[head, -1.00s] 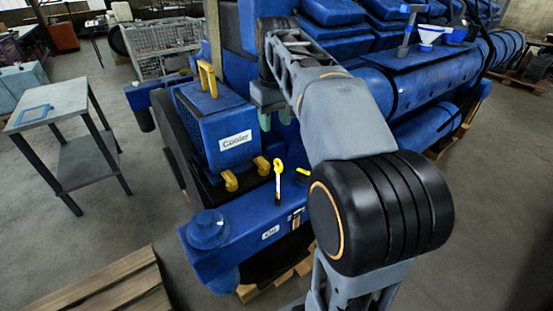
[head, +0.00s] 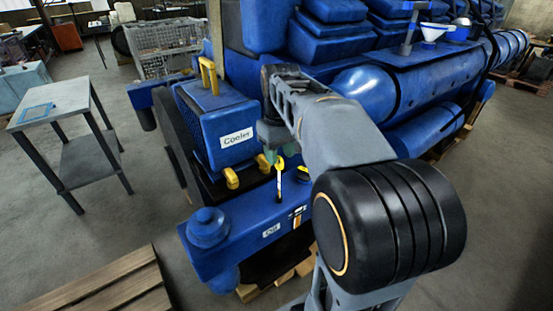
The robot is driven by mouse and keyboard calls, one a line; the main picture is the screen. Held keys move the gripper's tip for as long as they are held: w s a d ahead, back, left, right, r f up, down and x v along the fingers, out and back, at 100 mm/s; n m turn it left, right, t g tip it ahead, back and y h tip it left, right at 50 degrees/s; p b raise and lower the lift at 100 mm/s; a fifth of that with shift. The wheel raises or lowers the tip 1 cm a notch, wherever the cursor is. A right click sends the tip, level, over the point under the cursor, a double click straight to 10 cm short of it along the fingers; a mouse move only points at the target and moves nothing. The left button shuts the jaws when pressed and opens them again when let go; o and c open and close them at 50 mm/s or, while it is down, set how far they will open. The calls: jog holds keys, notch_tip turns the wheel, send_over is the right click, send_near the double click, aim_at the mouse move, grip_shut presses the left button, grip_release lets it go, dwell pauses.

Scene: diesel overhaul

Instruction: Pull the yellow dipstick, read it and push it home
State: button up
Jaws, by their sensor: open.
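The yellow dipstick (head: 279,178) stands upright out of the top of the blue sump-like housing (head: 240,232) at the front of the engine. Its upper end is close to the green fingertips of my gripper (head: 277,154). My gripper hangs over the dipstick from above and is open. Part of it is hidden behind my own arm, and I cannot tell whether the fingers touch the dipstick. A second small yellow piece (head: 303,174) sits just right of the dipstick, partly covered by my arm.
A blue box labelled Cooler (head: 235,138) with a yellow handle (head: 208,75) and yellow clamps (head: 232,178) stands left of my gripper. A grey side table (head: 60,105) holds a blue frame. Wooden planks (head: 100,290) lie front left. The floor between is clear.

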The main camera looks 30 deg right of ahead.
jog(key=shift+f, duration=0.85)
jog(key=shift+c, duration=0.2)
grip_shut()
